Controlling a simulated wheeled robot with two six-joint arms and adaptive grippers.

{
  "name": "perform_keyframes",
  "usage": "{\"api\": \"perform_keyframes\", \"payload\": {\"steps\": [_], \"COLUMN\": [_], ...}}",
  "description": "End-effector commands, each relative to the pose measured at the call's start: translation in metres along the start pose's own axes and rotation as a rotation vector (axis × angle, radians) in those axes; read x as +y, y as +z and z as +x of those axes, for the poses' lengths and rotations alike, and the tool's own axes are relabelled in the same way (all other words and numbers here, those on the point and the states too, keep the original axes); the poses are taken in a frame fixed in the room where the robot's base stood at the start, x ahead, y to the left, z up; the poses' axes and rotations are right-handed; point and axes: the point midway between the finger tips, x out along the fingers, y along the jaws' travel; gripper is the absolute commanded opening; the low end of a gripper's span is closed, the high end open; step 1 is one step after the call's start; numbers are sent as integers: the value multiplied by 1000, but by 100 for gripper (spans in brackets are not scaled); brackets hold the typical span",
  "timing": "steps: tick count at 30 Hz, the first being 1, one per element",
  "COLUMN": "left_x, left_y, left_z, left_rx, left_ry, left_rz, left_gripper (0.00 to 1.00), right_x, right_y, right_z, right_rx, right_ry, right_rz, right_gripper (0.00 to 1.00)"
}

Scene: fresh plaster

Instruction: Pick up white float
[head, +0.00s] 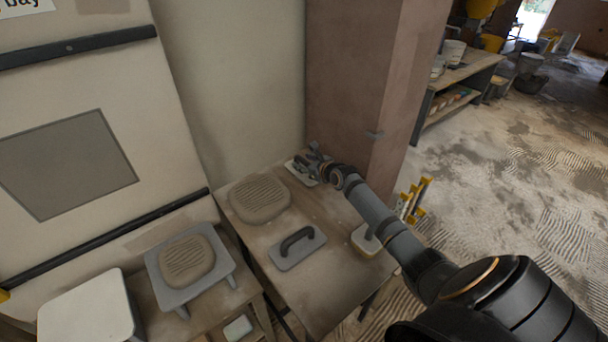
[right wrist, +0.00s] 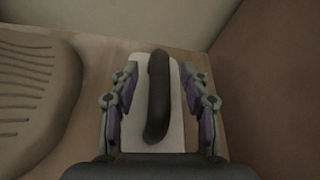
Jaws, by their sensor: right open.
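The white float (right wrist: 175,133) lies flat on the table at its back right corner, with its dark handle (right wrist: 157,97) on top. In the head view the white float (head: 291,170) is mostly hidden behind my right gripper (head: 314,160). In the right wrist view my right gripper (right wrist: 160,105) is open, with one finger on each side of the float's handle. I see a gap between each finger and the handle. My left gripper is not in view.
A grey float (head: 288,259) with a dark handle lies mid-table (head: 325,295). A ridged plaster mound (head: 260,199) is at the table's left. A pale block (head: 366,241) sits by the right edge. A brown pillar (head: 352,90) and wall stand close behind the white float.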

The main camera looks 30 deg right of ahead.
Motion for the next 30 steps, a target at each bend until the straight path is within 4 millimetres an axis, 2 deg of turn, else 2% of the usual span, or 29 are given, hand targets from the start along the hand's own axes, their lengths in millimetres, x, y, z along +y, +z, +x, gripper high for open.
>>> {"api": "perform_keyframes", "payload": {"steps": [3, 9, 18, 20, 30], "left_x": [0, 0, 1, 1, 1], "left_y": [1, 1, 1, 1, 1], "left_z": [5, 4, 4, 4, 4], "left_rx": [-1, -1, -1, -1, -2], "left_ry": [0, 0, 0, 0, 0], "left_rz": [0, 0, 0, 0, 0], "left_gripper": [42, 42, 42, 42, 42], "right_x": [1, 0, 0, 0, 0], "right_y": [0, 1, 0, 0, 1], "right_z": [9, 9, 9, 9, 8], "right_rx": [-1, 0, 0, 0, -2], "right_ry": [1, 1, 1, 1, 0], "right_rz": [1, -1, -1, -1, -1], "right_gripper": [47, 47, 6, 0, 0]}}
